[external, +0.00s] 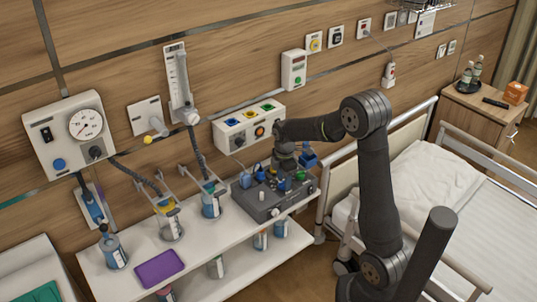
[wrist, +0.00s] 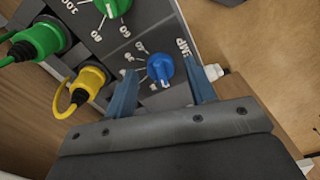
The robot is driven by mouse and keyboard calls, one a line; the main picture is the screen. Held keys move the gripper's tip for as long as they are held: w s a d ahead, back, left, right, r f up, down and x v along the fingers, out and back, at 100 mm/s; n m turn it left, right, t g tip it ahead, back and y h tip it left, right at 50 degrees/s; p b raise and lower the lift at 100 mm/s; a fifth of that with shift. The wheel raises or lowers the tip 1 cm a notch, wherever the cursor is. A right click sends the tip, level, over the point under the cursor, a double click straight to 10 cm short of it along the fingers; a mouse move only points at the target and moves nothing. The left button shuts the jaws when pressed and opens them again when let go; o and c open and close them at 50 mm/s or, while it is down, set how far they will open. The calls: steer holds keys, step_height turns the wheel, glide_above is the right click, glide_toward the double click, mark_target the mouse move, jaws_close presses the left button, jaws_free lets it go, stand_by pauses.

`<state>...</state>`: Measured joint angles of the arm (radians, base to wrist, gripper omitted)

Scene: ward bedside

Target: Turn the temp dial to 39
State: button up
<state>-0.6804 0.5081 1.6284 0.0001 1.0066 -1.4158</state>
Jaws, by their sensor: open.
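The temp dial (wrist: 160,67) is a round blue knob on the dark face of a grey console. The letters "EMP" show beside it in the wrist view. A pale mark shows at the knob's lower edge; the scale numbers around it are too small to read. My gripper (wrist: 159,68) is open, with one blue finger on each side of the knob; I cannot tell if either touches it. In the external view my gripper (external: 296,166) is over the back right of the console (external: 262,210), hiding part of it.
A green knob (wrist: 113,7) with a number scale sits by the temp dial. Green (wrist: 38,40) and yellow (wrist: 90,80) plugs with cables stand nearby. The console rests on a white shelf (external: 205,248) with jars and a purple tray (external: 159,268). A bed (external: 440,190) stands right.

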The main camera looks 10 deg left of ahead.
steer(key=shift+f, duration=0.4)
steer(key=c, duration=0.9)
steer(key=shift+c, duration=0.2)
